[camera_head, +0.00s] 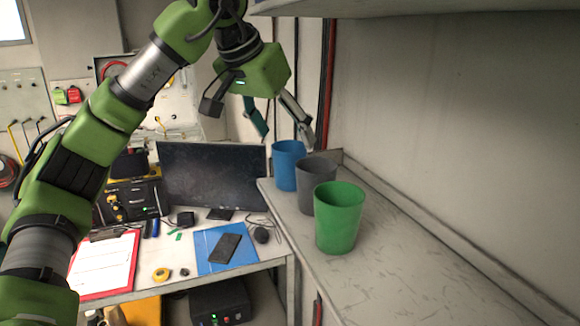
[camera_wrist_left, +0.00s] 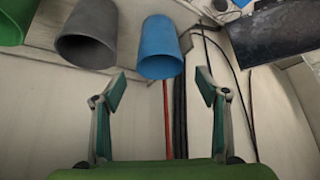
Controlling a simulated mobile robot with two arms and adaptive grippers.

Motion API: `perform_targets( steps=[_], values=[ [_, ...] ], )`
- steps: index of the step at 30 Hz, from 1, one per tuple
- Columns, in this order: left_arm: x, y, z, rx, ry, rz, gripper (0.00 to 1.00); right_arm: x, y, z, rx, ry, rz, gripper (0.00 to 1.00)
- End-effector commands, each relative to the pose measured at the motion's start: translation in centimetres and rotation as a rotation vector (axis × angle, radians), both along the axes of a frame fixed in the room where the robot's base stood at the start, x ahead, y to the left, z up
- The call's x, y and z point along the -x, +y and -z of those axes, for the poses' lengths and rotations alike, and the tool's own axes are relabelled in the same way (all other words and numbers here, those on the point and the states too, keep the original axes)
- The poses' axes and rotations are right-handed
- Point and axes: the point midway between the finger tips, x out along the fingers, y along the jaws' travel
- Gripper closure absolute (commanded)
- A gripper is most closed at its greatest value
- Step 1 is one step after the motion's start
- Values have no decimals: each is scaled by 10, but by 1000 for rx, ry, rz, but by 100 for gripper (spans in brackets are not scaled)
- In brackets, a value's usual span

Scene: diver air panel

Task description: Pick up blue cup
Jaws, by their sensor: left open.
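The blue cup (camera_head: 286,172) stands upright at the far end of a row of cups on the grey shelf (camera_head: 400,265). My left gripper (camera_head: 285,132) is open and empty, above and just behind the blue cup in the head view. In the left wrist view the blue cup (camera_wrist_left: 160,50) lies ahead of the open fingers (camera_wrist_left: 163,90), roughly centred between them, with its open rim toward the gripper. The fingers appear apart from the cup. My right gripper is in neither view.
A grey cup (camera_head: 316,184) stands close beside the blue one, and a green cup (camera_head: 339,218) is nearest the camera. A monitor (camera_head: 212,178) stands on the lower desk to the left. A wall borders the shelf on the right; its front part is clear.

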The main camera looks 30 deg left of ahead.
Motion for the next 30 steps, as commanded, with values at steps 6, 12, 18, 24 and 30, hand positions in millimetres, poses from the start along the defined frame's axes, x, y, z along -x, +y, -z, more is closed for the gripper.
perform_targets(
  steps=[6, 12, 18, 24, 30],
  values=[
    [-14, -1, 27, -1, 4, -3, 33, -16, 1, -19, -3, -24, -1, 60],
    [-22, -3, 42, 0, 2, -2, 33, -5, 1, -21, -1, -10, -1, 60],
    [-22, -3, 42, 0, 1, -2, 36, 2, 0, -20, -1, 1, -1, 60],
    [-22, -3, 42, 0, 1, -2, 69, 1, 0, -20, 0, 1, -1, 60],
    [-22, -3, 42, 0, 1, -2, 69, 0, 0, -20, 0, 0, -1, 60]
  ],
)
